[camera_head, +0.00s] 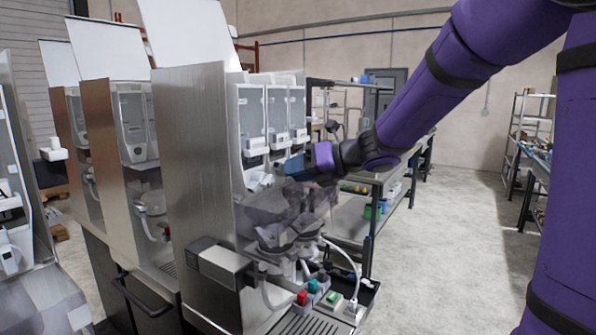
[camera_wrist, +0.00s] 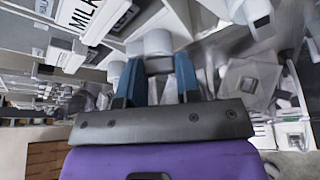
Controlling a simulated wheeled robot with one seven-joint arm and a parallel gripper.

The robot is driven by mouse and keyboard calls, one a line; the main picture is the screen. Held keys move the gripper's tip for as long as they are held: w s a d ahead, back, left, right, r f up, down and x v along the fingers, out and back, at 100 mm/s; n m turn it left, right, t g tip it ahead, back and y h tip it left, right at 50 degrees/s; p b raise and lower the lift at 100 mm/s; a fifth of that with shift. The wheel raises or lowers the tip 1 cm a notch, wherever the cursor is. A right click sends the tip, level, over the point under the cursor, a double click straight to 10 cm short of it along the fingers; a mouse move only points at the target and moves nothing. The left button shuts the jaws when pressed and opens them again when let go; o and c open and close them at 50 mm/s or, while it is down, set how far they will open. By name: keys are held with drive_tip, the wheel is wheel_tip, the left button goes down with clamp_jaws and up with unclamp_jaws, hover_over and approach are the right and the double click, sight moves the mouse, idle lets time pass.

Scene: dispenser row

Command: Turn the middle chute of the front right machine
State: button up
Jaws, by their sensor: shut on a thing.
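The front right machine (camera_head: 195,150) is a tall steel dispenser with clear canisters (camera_head: 252,112) side by side. A white chute (camera_head: 260,182) shows below the nearest canister. My gripper (camera_head: 288,166) reaches in from the right, just under the canisters; its blue fingers partly hide the chutes behind. In the wrist view my gripper (camera_wrist: 156,82) has its two blue fingers closed on either side of a pale round chute (camera_wrist: 158,66), which looks like the middle one. Another pale chute (camera_wrist: 116,72) shows to the left of the fingers. The gripped chute's turn angle is hard to tell.
Translucent mixing bowls (camera_head: 285,232) and hoses sit under the chutes, close below my gripper. Red and green knobs (camera_head: 302,298) stand near the drip tray (camera_head: 312,324). More dispensers (camera_head: 115,150) stand at left. The floor (camera_head: 450,240) at right is clear.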

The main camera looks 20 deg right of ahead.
drive_tip(key=n+t+h, duration=0.1)
drive_tip(key=n, duration=0.1)
drive_tip(key=n+t+h, duration=0.1)
drive_tip(key=n+h, duration=0.1)
drive_tip(key=n, duration=0.1)
drive_tip(key=n+t+h, duration=0.1)
drive_tip(key=n, duration=0.2)
drive_tip(key=shift+s+a+h, duration=0.25)
drive_tip(key=shift+a+h, duration=0.05)
drive_tip(key=shift+h, duration=0.1)
drive_tip(key=shift+n+t, duration=0.3)
idle(0.3)
drive_tip(key=o, duration=0.9)
drive_tip(key=v, duration=1)
drive_tip(key=shift+s+d+r, duration=0.1)
drive_tip(key=shift+s+r, duration=0.1)
drive_tip(key=shift+s, duration=0.1)
